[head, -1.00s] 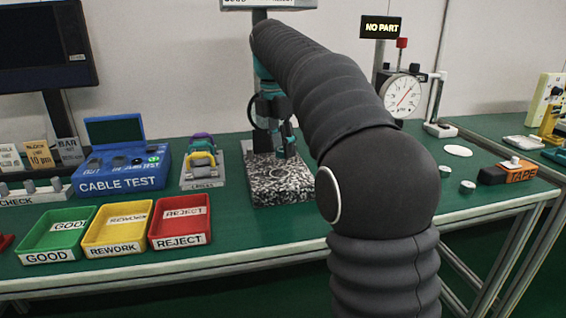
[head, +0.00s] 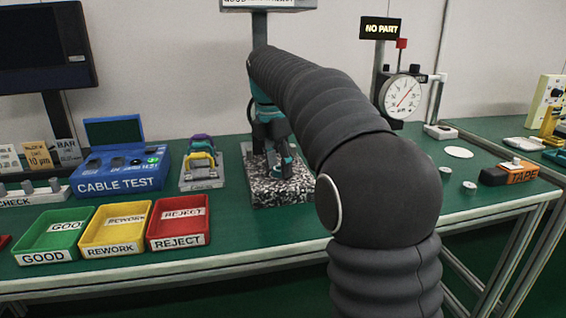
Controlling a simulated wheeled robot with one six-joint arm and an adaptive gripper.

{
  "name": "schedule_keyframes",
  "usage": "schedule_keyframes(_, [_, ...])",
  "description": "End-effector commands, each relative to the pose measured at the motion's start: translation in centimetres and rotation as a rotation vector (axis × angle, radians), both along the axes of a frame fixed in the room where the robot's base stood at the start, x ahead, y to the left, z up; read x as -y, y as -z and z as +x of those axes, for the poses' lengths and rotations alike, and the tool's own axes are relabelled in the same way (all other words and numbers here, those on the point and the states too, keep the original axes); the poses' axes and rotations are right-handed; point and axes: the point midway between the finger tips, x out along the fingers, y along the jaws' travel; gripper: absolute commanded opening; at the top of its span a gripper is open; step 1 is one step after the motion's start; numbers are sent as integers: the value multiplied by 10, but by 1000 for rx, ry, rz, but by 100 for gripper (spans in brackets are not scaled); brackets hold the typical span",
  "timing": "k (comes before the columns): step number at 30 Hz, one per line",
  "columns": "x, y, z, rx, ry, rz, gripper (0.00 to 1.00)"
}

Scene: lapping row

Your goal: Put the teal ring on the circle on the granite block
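The granite block (head: 266,191), speckled black and white, sits on the green bench in the middle of the head view. My gripper (head: 284,170), dark with teal parts, points down over the block's top, its tips at or just above the surface. The view is too small to tell a gap from contact. I cannot pick out the teal ring from the gripper's teal parts. The circle on the block cannot be made out; my gripper and arm cover part of the top. Whether the fingers are open or shut does not show.
Left of the block are a rack of coloured handles (head: 201,172), a blue cable tester (head: 120,182) and green (head: 28,243), yellow (head: 88,232) and red (head: 156,231) trays. Right are a dial gauge (head: 402,97), a white disc (head: 459,152) and a tape dispenser (head: 509,173).

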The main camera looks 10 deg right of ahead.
Motion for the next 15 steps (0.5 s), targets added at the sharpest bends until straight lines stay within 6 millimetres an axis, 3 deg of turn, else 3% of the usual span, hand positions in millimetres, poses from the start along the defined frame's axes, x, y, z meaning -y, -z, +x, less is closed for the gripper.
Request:
schedule_keyframes(10, [0,-1,0,0,0,0,63])
schedule_keyframes(15, [-2,-17,0,1,0,0,63])
